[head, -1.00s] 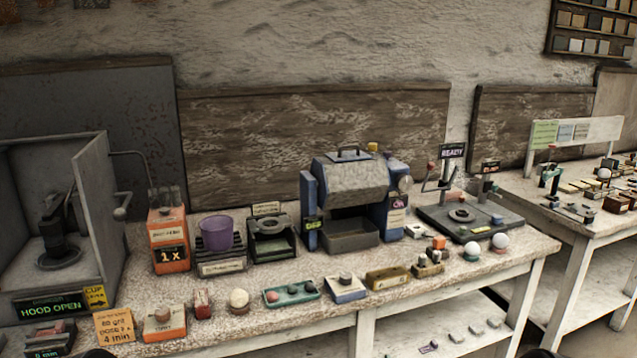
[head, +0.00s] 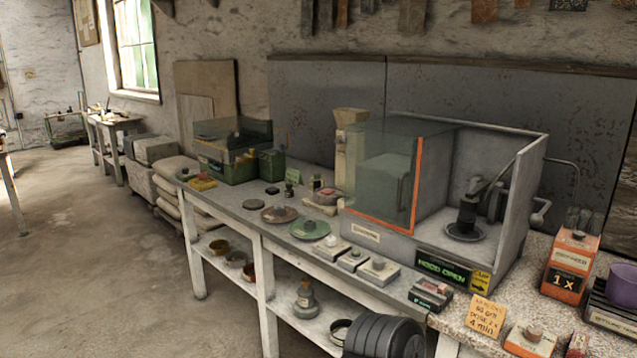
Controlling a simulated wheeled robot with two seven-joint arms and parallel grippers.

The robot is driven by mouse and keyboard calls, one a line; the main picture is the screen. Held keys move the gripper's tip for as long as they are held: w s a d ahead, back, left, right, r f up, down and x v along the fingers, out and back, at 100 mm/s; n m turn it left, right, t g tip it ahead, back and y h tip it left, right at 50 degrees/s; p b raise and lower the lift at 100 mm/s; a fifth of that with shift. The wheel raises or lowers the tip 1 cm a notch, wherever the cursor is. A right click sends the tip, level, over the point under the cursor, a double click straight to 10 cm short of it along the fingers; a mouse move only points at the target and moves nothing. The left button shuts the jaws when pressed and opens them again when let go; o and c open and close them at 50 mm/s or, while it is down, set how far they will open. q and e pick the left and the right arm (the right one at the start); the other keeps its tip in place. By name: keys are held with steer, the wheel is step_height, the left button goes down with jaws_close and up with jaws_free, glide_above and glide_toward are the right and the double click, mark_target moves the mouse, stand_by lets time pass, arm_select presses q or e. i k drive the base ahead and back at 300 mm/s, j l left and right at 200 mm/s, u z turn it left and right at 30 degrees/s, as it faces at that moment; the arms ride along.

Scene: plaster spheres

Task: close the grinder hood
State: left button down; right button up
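The grinder hood (head: 381,178) is a box on the bench with a clear, orange-edged panel on its left part. Its right part is open at the front, and the grinder (head: 466,217) with a dark round plate shows inside. A display (head: 443,268) on the front reads "HOOD OPEN". A dark, ribbed rounded shape at the bottom edge looks like part of my own arm. No gripper fingers show in the head view.
An orange box (head: 570,265) marked "1 x" and a purple cup (head: 622,287) stand right of the hood. Several discs and a green tank (head: 232,165) stand to the left. The floor at left is clear.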

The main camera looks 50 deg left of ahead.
mark_target(417, 127)
steer(key=u, duration=1.4)
